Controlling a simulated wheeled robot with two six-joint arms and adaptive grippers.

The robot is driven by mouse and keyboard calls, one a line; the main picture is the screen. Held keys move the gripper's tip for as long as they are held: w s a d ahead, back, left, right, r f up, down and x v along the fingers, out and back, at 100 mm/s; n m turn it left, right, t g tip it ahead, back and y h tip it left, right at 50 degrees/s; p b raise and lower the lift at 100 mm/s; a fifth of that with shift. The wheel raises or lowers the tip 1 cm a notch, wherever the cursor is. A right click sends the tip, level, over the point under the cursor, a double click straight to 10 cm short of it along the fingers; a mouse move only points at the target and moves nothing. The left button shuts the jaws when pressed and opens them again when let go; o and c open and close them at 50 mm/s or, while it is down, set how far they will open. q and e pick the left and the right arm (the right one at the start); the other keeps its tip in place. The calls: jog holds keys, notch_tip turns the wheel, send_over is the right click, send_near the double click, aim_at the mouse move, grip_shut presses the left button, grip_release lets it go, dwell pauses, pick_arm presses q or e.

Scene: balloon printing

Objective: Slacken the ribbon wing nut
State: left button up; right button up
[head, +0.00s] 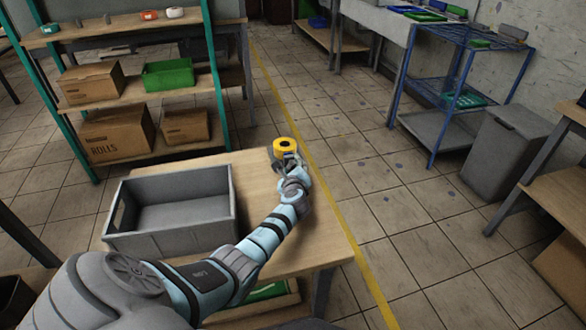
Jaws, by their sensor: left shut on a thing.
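My left gripper (284,160) is at the far right part of the wooden table. It is shut on a yellow roll (285,145) with a dark centre. The gripper hides the roll's lower part. I cannot tell whether the roll touches the table. I cannot make out a ribbon wing nut or a printer in the head view. My right gripper is not in view.
An empty grey crate (228,218) stands left of my arm on the wooden table (262,187). A green-framed shelf behind holds cardboard boxes (116,132) and a green bin (168,74). A blue rack (433,92) and grey bin (497,150) stand right. Tiled floor lies between.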

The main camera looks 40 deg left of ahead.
pick_arm(q)
jog(key=o, duration=1.2)
jog(key=shift+c, duration=0.2)
